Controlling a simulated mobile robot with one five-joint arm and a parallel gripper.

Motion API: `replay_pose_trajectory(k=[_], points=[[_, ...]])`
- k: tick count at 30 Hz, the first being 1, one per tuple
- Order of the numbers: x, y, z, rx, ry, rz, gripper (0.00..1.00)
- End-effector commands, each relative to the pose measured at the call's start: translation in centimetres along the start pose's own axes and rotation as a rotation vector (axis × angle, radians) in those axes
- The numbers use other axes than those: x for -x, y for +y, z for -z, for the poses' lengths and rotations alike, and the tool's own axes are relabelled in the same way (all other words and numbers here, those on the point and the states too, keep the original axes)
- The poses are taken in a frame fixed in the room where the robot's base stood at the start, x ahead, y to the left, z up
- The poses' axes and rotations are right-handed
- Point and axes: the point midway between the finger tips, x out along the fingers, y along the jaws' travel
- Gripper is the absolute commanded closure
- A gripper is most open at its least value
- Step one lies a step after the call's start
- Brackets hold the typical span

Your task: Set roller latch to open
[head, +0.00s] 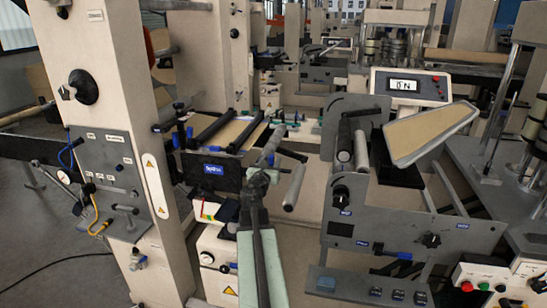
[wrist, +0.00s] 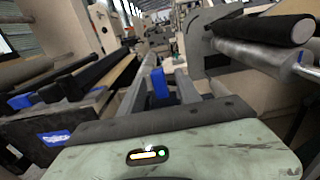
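My gripper (head: 272,146) reaches forward from the bottom middle of the head view, between the left roller frame and the grey right-hand machine plate. In the wrist view its two grey fingers (wrist: 163,82) point ahead and stand apart. A small blue piece (wrist: 160,86) shows between them; I cannot tell whether it touches either finger or whether it belongs to the roller latch. A grey roller (head: 295,187) with a black bar above it lies just right of my gripper. No part can be surely named as the roller latch, and its setting cannot be read.
Two black rollers (head: 216,128) over brown web are on the left, above a dark blue-labelled block (head: 213,171). The grey machine plate (head: 385,220) with knobs stands close on the right. A display (head: 404,85) is behind it. A beige column (head: 105,110) stands left.

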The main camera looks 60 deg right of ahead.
Motion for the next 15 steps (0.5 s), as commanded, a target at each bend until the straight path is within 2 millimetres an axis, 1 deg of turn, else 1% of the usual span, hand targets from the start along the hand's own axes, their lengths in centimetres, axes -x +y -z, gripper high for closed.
replay_pose_trajectory(k=[1, 3, 6, 9, 15], points=[[-1.4, 0.1, 0.0, -0.001, 0.000, 0.000, 0.60], [-2.8, 0.1, 0.0, -0.001, 0.000, 0.001, 0.60], [-4.3, 0.1, 0.0, -0.002, 0.000, 0.002, 0.60], [-4.8, 0.1, 0.0, -0.002, 0.000, 0.001, 0.60], [-4.8, 0.0, 0.0, -0.002, 0.001, 0.000, 0.60]])
